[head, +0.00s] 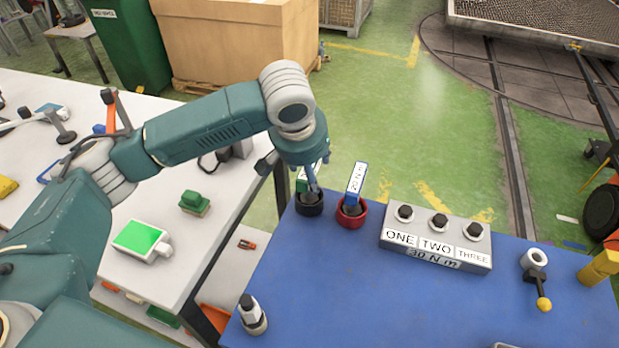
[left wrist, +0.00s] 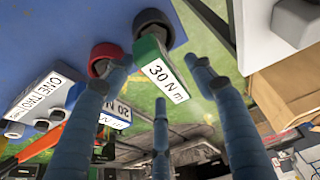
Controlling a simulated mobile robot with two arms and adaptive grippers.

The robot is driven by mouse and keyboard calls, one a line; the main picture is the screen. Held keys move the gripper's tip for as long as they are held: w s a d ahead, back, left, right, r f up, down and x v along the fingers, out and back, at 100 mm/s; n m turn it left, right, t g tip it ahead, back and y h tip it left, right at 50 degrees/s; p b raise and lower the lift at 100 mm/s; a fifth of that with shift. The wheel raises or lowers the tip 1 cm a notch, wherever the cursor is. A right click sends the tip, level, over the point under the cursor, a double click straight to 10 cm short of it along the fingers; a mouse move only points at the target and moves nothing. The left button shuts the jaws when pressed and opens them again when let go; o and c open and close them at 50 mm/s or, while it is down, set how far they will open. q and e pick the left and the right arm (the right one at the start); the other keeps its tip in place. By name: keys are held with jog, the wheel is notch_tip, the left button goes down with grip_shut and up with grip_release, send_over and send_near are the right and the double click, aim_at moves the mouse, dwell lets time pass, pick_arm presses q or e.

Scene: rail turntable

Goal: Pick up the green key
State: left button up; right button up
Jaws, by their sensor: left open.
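The green key (left wrist: 150,54) with a white "30 N m" label stands in a black round holder (head: 310,207) at the blue table's far left corner. In the head view the green key (head: 301,184) is partly hidden by my left gripper (head: 312,182). My left gripper (left wrist: 162,78) also shows in the left wrist view, its fingers spread open around the key's labelled end. I cannot tell whether any finger touches it. My right gripper is in neither view.
A blue "20 N m" key (head: 356,182) stands close by in a red holder (head: 351,213). A grey block (head: 435,238) marked ONE, TWO, THREE sits to the right. The middle of the blue table (head: 345,295) is clear. A white table (head: 170,268) is at left.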

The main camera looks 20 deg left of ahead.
pick_arm(q)
jog(key=shift+p+x, duration=0.3)
jog(key=shift+x, duration=1.75)
jog(key=shift+s, duration=0.1)
grip_shut()
jog(key=shift+r, duration=0.1)
